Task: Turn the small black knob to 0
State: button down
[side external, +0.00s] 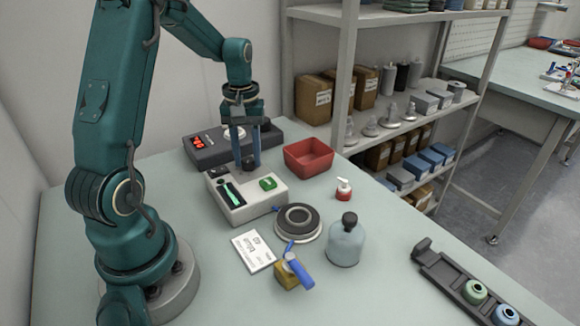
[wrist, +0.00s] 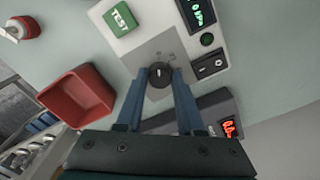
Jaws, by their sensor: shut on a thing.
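The small black knob (wrist: 161,74) sits on a grey plate of the light control box (side external: 248,206). It has a white pointer line that points up, slightly right, in the wrist view. Small scale marks lie just above it there, too faint to read. My gripper (wrist: 160,80) points down with its two blue fingers on either side of the knob, shut on it. In the side view my gripper (side external: 249,164) reaches down to the back of the box, and its fingers hide the knob. The box also carries a green TEST button (wrist: 121,18), a green-lit display (wrist: 197,14) and a black rocker switch (wrist: 209,64).
A dark device with red digits (side external: 204,154) stands behind the box. A red bin (side external: 308,157) is close on the right. A round black-topped disc (side external: 297,221), a white card (side external: 253,251), a blue-handled valve (side external: 292,271) and a bottle (side external: 346,243) stand in front.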

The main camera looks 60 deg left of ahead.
aim_at(248, 159)
jog(key=c, duration=0.5)
grip_release()
jog(key=shift+r, duration=2.6)
